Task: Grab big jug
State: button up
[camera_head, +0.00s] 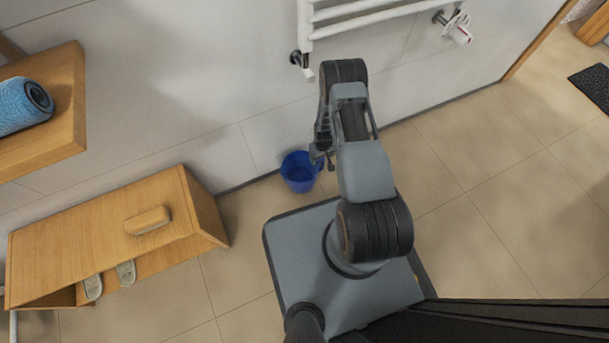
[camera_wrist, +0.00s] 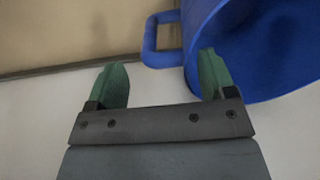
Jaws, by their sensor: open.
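The blue jug (camera_head: 299,173) stands on the tiled floor beside the wall in the head view. In the wrist view the jug (camera_wrist: 262,50) fills the upper right, with its mouth facing the camera and its loop handle (camera_wrist: 149,42) on the left. My gripper (camera_wrist: 163,60) is open, with two green fingers and nothing between the pads. The handle appears just beyond the gap between the fingertips. The right finger overlaps the jug's rim in the picture; whether they touch, I cannot tell. In the head view my gripper (camera_head: 322,152) is just right of the jug, partly hidden by my arm.
A wooden bench (camera_head: 105,232) with a brush (camera_head: 148,220) on top stands to the left. A wooden shelf (camera_head: 60,120) above it holds a rolled blue towel (camera_head: 22,107). A white towel rail (camera_head: 360,14) is on the wall.

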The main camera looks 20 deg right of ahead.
notch_tip(320, 180, down, 3)
jog(key=shift+r+b, duration=0.1)
jog(key=shift+b, duration=0.35)
jog(key=shift+r, duration=0.1)
jog(key=c, duration=1.2)
jog(key=shift+r, duration=0.1)
